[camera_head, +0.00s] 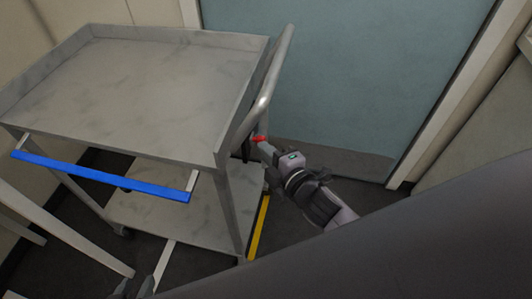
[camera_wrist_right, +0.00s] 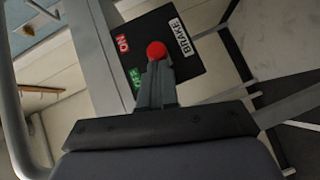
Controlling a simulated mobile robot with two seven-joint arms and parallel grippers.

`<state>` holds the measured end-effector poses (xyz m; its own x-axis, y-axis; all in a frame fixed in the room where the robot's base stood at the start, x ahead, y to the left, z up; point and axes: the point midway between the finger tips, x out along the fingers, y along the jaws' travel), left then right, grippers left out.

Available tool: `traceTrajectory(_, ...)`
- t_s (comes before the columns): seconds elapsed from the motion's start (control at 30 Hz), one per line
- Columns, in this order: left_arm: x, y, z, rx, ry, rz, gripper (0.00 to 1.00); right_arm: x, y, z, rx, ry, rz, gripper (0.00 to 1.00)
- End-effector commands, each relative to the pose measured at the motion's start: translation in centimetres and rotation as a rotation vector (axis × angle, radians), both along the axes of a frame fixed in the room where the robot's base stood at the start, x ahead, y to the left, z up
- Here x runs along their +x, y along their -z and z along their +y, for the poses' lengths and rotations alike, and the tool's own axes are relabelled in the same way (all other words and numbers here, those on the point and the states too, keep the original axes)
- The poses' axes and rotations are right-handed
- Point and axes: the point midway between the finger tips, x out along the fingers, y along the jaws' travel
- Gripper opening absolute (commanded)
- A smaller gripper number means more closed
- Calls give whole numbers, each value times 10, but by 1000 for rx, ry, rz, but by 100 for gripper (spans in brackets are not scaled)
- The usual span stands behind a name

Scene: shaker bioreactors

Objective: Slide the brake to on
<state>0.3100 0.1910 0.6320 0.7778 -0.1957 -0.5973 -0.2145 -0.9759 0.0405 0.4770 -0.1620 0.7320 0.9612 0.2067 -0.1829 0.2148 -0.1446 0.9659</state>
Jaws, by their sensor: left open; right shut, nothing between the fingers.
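The brake panel (camera_wrist_right: 188,42) is a black plate with a white BRAKE label, a red ON label (camera_wrist_right: 122,43) and a green OFF label (camera_wrist_right: 136,78). A red round brake knob (camera_wrist_right: 157,49) stands out from it, beside the two labels; its exact slide position is hard to tell. In the head view the knob (camera_head: 258,138) is at the cart's right side. My right gripper (camera_wrist_right: 155,72) is shut and empty, its tips at the knob, seemingly touching it; it also shows in the head view (camera_head: 268,148). My left gripper (camera_head: 134,289) is open at the bottom edge, partly cut off.
The grey cart (camera_head: 165,45) has a raised rim, a lower shelf (camera_head: 155,215) and a curved metal handle (camera_head: 272,80) above the right gripper. A blue bar (camera_head: 100,175) runs along its near side. A yellow strip (camera_head: 259,228) lies low at right. A teal door (camera_head: 350,75) stands behind.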

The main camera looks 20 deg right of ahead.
Motion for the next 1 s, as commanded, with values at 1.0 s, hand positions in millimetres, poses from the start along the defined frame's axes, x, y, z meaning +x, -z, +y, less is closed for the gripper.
traceTrajectory(1.0, -1, -11, 3, 6, -6, -4, 43, 45, -7, -33, -1, 7, -4, 0)
